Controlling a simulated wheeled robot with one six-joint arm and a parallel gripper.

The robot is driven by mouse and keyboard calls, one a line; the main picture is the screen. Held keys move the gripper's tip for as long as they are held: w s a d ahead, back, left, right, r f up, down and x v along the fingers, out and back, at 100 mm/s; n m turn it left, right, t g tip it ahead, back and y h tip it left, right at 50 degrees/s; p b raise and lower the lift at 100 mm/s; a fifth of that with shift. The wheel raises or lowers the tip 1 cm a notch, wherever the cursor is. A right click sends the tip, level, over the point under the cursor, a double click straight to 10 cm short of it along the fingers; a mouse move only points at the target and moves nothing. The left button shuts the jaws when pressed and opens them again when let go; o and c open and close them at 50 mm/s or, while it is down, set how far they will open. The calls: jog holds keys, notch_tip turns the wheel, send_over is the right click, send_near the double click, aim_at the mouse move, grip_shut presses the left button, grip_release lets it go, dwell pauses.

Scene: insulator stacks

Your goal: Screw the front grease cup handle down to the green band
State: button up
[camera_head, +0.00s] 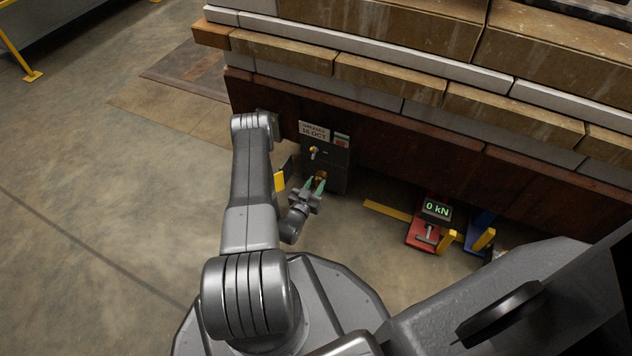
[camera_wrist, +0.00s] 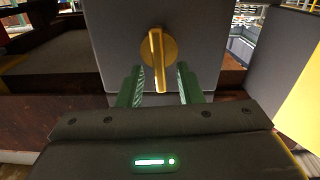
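In the wrist view a brass handle (camera_wrist: 157,50) stands upright as a narrow bar on a round brass base, on the face of a grey box (camera_wrist: 112,50). My gripper (camera_wrist: 160,82) is open, one green finger on each side of the handle's lower end, with gaps on both sides. I cannot tell how deep the fingers reach around it. In the head view my gripper (camera_head: 315,185) is at the lower front of the dark box (camera_head: 338,160); the handle there is mostly hidden behind the fingers. I cannot make out a green band on the cup.
A rusty beam (camera_head: 420,150) under stacked blocks runs right. A red jack (camera_head: 424,232) with a 0 kN display and a blue jack (camera_head: 478,228) stand right.

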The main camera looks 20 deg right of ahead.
jog(key=shift+c, duration=0.4)
grip_shut()
jog(key=shift+m, duration=0.3)
jog(key=m, duration=0.4)
jog(key=shift+s+d, duration=0.2)
jog(key=shift+s, duration=0.05)
jog(key=m, duration=0.6)
jog(key=f+m, duration=0.1)
jog(key=m, duration=0.5)
jog(key=f+m, duration=0.1)
jog(key=m, duration=0.5)
jog(key=shift+s+d, duration=0.3)
jog(key=shift+m, duration=0.3)
